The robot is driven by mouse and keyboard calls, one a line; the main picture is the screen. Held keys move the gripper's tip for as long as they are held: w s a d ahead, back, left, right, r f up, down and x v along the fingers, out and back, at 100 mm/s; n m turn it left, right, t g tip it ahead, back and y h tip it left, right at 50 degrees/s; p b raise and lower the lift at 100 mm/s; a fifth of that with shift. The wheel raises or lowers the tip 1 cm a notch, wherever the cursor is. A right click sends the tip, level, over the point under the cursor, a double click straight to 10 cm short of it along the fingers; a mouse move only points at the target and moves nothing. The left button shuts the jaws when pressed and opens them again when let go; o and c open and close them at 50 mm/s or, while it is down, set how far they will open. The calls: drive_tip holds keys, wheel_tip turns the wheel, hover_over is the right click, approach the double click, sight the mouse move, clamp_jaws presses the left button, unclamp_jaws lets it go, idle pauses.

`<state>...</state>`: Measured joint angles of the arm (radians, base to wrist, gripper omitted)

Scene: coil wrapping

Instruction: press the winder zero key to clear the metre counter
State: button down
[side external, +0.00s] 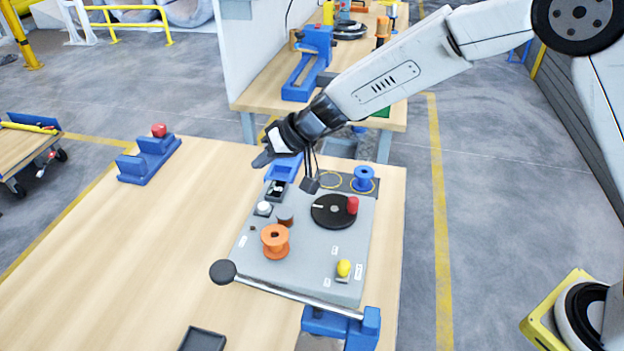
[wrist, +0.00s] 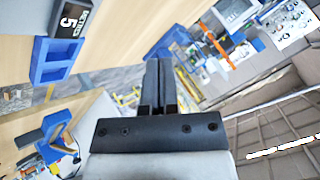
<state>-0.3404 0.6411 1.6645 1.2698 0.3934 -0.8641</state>
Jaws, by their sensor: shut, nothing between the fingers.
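The winder plate (side external: 318,262) is a grey panel on the wooden bench. It carries a black disc (side external: 330,211) with a red knob, an orange spool (side external: 275,240) and a yellow knob (side external: 344,268). A white round button (side external: 264,208) sits on a dark base near its back left corner; I cannot read whether it is the zero key. The metre counter (wrist: 69,22) shows a 5 in the wrist view, at the top left. My gripper (side external: 263,159) is shut and empty, raised above the winder's back end; its fingers also show in the wrist view (wrist: 159,85).
A blue block with a red top (side external: 149,160) stands far left. Bare bench lies between.

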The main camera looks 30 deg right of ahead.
sight(267, 207)
drive_tip(key=shift+w+a, duration=0.15)
drive_tip(key=shift+a, duration=0.1)
drive_tip(key=shift+f, duration=0.1)
drive_tip(key=shift+f, duration=4.25)
drive_tip(key=shift+f, duration=0.2)
drive_tip(key=shift+f, duration=0.25)
drive_tip(key=shift+f, duration=0.5)
idle(0.4)
drive_tip(key=shift+r, duration=0.95)
